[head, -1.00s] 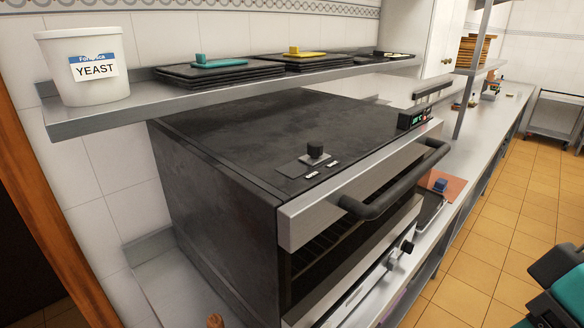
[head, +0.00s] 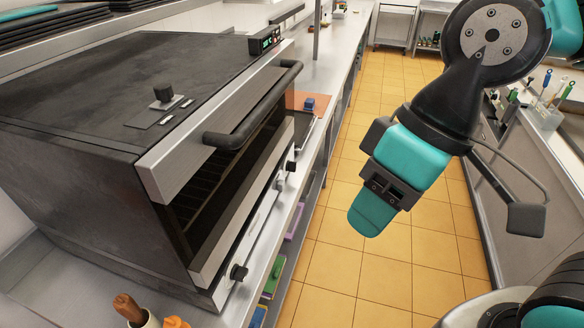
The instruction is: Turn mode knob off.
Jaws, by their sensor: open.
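The grill oven (head: 110,80) is a dark box with a steel front and stands on the left counter. A black knob (head: 163,93) sits upright on its top, beside small labels too small to read. Two more black knobs, a near one (head: 237,272) and a far one (head: 291,166), are on the lower front panel. I cannot tell which is the mode knob, nor their settings. My gripper (head: 376,203), teal and black, is open and empty. It hangs over the aisle, right of the oven, apart from all knobs.
A black bar handle (head: 250,115) juts from the oven's front. A small display (head: 265,40) stands at the top's far corner. Utensils (head: 130,308) stand at the near counter edge. A right counter (head: 545,170) borders the aisle. The tiled floor (head: 325,270) between is clear.

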